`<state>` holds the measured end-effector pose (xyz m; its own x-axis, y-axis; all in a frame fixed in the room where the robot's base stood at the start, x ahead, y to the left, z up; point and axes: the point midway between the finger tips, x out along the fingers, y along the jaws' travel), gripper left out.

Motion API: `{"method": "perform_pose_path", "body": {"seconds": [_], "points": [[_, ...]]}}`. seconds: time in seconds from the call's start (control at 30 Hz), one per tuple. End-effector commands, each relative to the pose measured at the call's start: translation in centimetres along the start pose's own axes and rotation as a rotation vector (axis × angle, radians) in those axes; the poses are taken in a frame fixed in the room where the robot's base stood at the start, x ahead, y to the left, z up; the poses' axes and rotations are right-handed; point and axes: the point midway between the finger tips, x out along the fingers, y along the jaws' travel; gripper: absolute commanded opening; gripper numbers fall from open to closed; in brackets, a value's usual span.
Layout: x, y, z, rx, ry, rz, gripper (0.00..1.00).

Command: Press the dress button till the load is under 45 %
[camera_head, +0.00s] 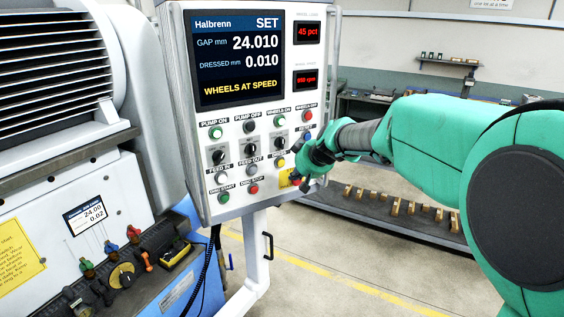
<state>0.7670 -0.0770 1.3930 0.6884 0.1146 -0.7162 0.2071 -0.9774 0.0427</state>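The control panel (240,184) faces me, with a screen (238,57) reading SET, gap 24.010 mm, dressed 0.010 mm and WHEELS AT SPEED. The upper red readout (307,33) shows 45 pct.
The lower readout (306,79) shows rpm. Other buttons include a red grind stop (254,189) and a green grind start (224,197). The grinder (60,170) stands at left with coloured levers. Floor below the panel is clear.

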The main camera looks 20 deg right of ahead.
Motion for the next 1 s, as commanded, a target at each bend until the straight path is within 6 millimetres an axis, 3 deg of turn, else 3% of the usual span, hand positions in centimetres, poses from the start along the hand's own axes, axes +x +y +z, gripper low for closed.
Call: {"method": "perform_pose_path", "body": {"seconds": [0.5,1.0], "points": [[3.5,0.0,-3.5,0.001,-0.001,-0.001,0.0],[4.0,0.0,-4.0,0.0,-0.001,0.0,0.0]]}}
